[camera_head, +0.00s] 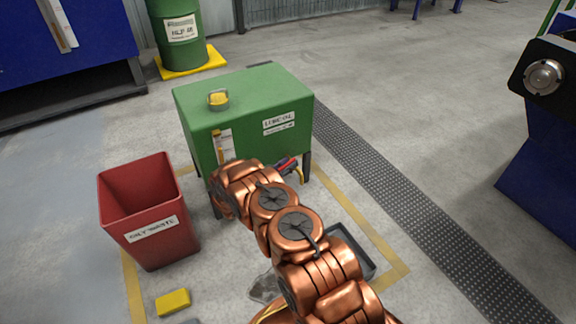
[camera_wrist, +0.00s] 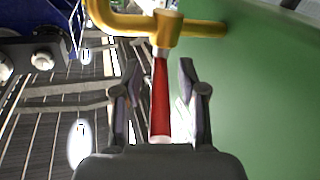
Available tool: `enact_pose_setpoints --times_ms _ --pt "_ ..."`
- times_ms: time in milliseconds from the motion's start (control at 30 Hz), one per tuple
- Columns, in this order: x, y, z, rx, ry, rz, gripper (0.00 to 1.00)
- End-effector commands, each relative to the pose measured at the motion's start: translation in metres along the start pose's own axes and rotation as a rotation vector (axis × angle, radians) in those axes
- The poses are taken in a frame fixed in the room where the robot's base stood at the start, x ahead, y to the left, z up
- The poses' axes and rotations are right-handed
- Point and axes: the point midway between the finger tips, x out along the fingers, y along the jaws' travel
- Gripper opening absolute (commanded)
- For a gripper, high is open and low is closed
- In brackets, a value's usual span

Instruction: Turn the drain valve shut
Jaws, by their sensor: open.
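The drain valve (camera_wrist: 168,30) sits on a yellow pipe (camera_wrist: 200,28) that comes out of the green tank's side, at the top of the wrist view. Its red lever (camera_wrist: 160,100) looks roughly square to that pipe run in the picture. My gripper (camera_wrist: 160,78) is open, with one finger on each side of the lever and visible gaps between. In the head view the red lever (camera_head: 286,163) and yellow pipe (camera_head: 300,174) show just past my arm, below the tank's front face. My gripper is mostly hidden there by my arm.
The green tank (camera_head: 240,110) stands on legs beside a red oily-waste bin (camera_head: 150,215). A dark tray (camera_head: 352,245) lies on the floor, partly behind my arm. A yellow block (camera_head: 173,302) lies at the front left.

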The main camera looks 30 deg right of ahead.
Motion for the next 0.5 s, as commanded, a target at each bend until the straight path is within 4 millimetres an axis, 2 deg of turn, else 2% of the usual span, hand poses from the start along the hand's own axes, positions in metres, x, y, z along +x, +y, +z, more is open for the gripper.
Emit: enact_pose_setpoints --times_ms 167,500 --pt "-0.0002 0.0 -0.0002 0.0 0.0 0.0 0.41" --pt "-0.0003 0.0 -0.0003 0.0 0.0 0.0 0.06"
